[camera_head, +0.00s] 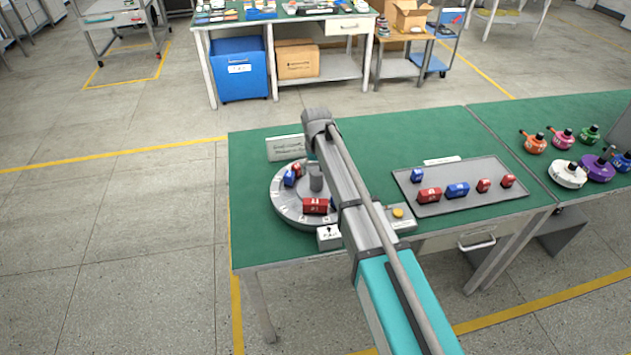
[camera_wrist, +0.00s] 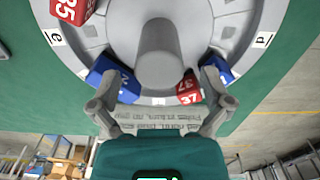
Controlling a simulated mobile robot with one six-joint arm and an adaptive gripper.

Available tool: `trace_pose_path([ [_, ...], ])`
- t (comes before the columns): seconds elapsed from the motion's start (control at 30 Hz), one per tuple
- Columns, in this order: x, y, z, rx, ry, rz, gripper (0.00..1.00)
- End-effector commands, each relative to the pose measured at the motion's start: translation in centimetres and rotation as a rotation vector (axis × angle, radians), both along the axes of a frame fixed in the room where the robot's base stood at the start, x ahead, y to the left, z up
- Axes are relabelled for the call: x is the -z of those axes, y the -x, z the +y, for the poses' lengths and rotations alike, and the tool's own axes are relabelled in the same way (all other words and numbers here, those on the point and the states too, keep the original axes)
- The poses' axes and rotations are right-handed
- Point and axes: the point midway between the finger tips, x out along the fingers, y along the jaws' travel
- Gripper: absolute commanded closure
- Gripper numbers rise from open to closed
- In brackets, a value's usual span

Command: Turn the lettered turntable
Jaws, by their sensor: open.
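The round grey turntable (camera_head: 281,208) sits on the left of the green bench, with a grey central post (camera_head: 316,179) and blocks around its ring. In the wrist view, the turntable (camera_wrist: 205,22) shows rim labels "e" and "d" and its post (camera_wrist: 158,58). On it are a red block (camera_wrist: 74,10), a blue block (camera_wrist: 117,80), a red block marked 37 (camera_wrist: 188,87) and another blue block (camera_wrist: 217,70). My gripper (camera_wrist: 160,106) is open over the turntable's edge, its fingers close to the blue blocks. I cannot tell whether they touch. In the head view my arm mostly hides the gripper.
A small pointer sign (camera_head: 329,238) stands at the turntable's front and a text sign (camera_head: 285,148) behind it. Right of my arm are a box with a yellow button (camera_head: 398,212) and a grey tray (camera_head: 450,205) with several blocks.

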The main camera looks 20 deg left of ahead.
Motion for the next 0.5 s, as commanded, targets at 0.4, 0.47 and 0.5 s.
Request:
trace_pose_path([
  [0.4, 2.8, 0.0, 0.0, 0.000, 0.000, 0.000, 0.01],
  [0.47, 2.9, 0.0, 0.0, 0.000, 0.000, 0.000, 0.01],
  [0.5, 3.0, 0.0, 0.0, -0.001, 0.000, 0.000, 0.01],
])
